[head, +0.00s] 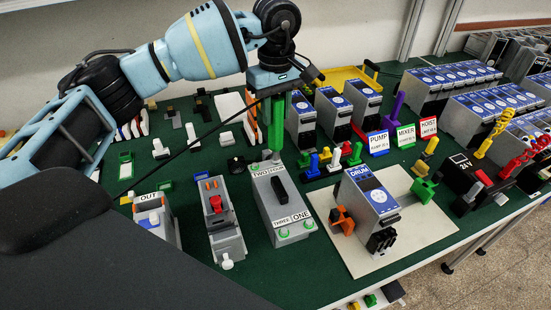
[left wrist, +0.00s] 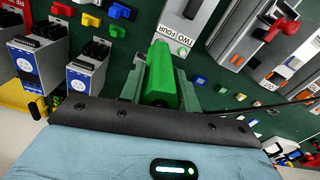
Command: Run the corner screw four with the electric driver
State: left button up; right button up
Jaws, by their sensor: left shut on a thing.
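My left gripper (head: 274,90) is shut on the green electric driver (head: 277,122), which hangs upright below it. The left wrist view also shows the driver (left wrist: 160,72) between the fingers. The grey box (head: 272,193) has a black bar on top, corner labels and green corner screws. Its far end, with the TWO FOUR label (left wrist: 178,36), lies close to the driver in both views. A green screw (left wrist: 183,51) shows by that label. The driver's lower end is near the box's far end in the head view; I cannot tell whether it touches a screw. My right gripper is not seen.
A grey unit with a red knob (head: 216,204) and the OUT unit (head: 153,219) stand left of the box. The DRUM unit (head: 368,192) stands on a pale plate (head: 428,236) to the right. Several small coloured parts and drive units crowd behind.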

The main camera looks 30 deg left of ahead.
aim_at(276, 98)
pick_arm(q)
jog(key=shift+r, duration=1)
jog(key=shift+r+p, duration=0.45)
jog(key=shift+r, duration=1.05)
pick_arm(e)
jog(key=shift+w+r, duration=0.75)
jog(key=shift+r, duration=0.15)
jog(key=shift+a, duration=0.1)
